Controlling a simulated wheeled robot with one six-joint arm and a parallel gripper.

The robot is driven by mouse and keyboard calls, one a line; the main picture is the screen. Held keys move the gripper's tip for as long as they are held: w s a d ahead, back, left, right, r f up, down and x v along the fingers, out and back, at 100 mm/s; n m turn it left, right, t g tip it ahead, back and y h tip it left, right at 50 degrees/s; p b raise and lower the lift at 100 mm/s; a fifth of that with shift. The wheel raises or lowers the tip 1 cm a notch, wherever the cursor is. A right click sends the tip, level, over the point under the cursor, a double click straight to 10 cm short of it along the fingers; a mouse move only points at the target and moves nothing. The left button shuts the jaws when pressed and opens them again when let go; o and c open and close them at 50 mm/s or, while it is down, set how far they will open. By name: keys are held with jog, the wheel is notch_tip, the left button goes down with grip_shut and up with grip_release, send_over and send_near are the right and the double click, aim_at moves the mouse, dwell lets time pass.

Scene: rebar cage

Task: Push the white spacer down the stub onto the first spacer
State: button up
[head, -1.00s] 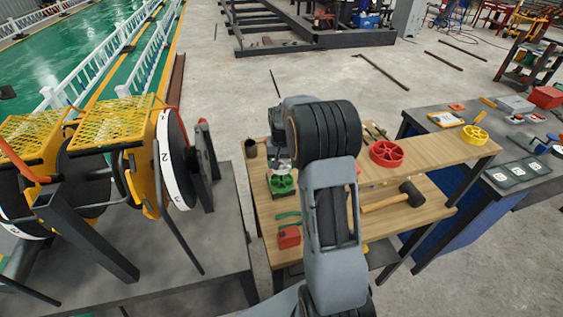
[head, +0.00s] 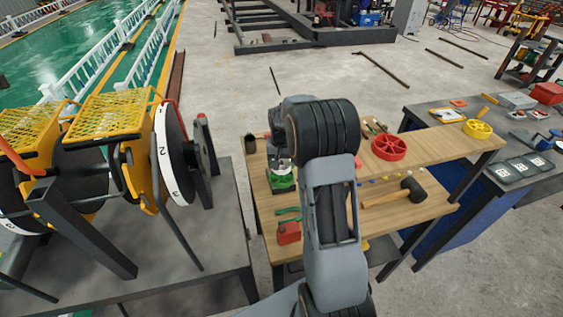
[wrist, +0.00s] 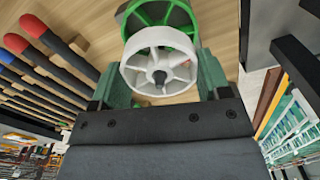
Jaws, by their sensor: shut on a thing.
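The white spacer (wrist: 160,48) is a spoked wheel held between the green fingers of my gripper (wrist: 160,84) in the wrist view. Whether the two touch cannot be told. In the head view my gripper (head: 281,172) is low over the left end of the wooden bench, at the green parts there. The white spacer cannot be made out clearly in that view.
A mallet (head: 400,191) and a red block (head: 289,232) lie on the lower top (head: 425,210). Several red- and blue-ended handles (wrist: 50,62) line the wrist view's left.

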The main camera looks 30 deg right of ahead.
aim_at(281, 168)
jog(key=shift+f+b, duration=1)
jog(key=shift+f, duration=0.55)
jog(key=o, duration=1.1)
jog(key=shift+r, duration=0.1)
notch_tip(281, 168, up, 14)
jog(key=shift+f+b, duration=0.2)
jog(key=shift+b, duration=0.3)
jog(key=f, duration=0.1)
jog(key=s+f, duration=0.1)
jog(key=f, duration=0.1)
jog(key=shift+s+a+n, duration=0.3)
jog(key=shift+n, duration=0.1)
jog(key=s+a+r+n+t, duration=0.1)
jog(key=s+a+n+t, duration=0.1)
jog(key=s+a, duration=0.4)
jog(key=s+a+r+n+t, duration=0.1)
jog(key=s+a, duration=0.5)
jog(key=s, duration=0.8)
jog(key=shift+r+n+t, duration=0.2)
jog(key=shift+n+t, duration=0.4)
jog(key=shift+n, duration=0.1)
